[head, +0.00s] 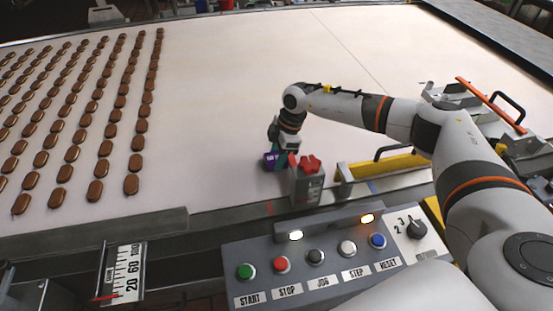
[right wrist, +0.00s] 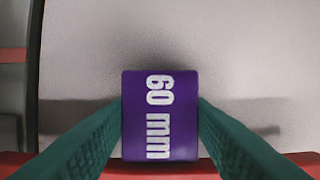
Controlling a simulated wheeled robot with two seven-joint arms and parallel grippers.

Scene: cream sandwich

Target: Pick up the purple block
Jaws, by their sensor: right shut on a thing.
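The purple block (right wrist: 160,115) carries the white marking "60 mm" and fills the middle of the right wrist view. My right gripper (right wrist: 160,130) has its two green fingers shut on the block's left and right sides. In the head view the purple block (head: 270,160) is small, at the belt's near edge, just left of a grey box with a red knob. My right gripper (head: 279,161) reaches down onto it there, partly hidden by that box. I cannot tell whether the block touches the belt. My left gripper is not in view.
The grey box with the red knob (head: 306,180) stands close beside my right gripper. A control panel (head: 330,258) with several buttons is in front. Rows of brown biscuits (head: 95,190) lie on the left of the pale belt (head: 230,80). The belt's middle is clear. A yellow bar (head: 385,166) lies right.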

